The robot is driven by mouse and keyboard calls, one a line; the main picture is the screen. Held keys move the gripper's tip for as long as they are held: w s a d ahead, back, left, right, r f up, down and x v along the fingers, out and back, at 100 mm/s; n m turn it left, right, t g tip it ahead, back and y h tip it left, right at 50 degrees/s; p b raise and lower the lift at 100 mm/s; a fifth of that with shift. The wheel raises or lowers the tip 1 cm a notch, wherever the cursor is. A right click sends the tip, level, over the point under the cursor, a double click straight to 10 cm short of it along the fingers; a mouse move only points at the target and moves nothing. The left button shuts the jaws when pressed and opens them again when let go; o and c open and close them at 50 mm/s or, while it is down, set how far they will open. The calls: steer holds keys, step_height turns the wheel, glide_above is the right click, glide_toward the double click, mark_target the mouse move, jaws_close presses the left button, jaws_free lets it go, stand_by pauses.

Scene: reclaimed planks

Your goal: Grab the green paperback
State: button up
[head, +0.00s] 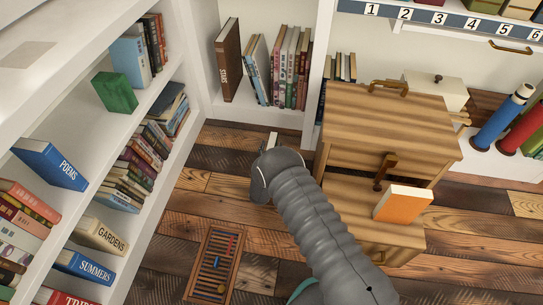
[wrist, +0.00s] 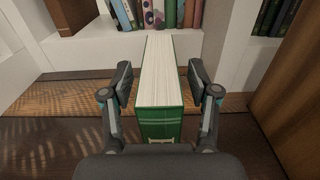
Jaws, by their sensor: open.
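A green paperback (wrist: 160,122) with white pages stands upright in the middle of the wrist view, its green end with pale lines facing me. My gripper (wrist: 160,82) is open, with one finger on each side of the book and a gap showing on both sides. In the head view, my arm hides most of the gripper and book; a small pale strip at the arm's end is probably its page edge (head: 273,140). Another green block-like thing (head: 115,92), perhaps a book, lies on the left shelf.
A white bookcase (head: 196,75) with several books stands at left and back. A wooden cabinet (head: 385,125) with an orange book (head: 403,204) is close on the right. A slatted vent or tray (head: 215,262) lies on the plank floor, which is otherwise mostly clear.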

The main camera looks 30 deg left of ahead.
steer(key=shift+w+a, duration=0.15)
steer(key=shift+w, duration=0.3)
jaws_close()
steer(key=shift+r, duration=0.1)
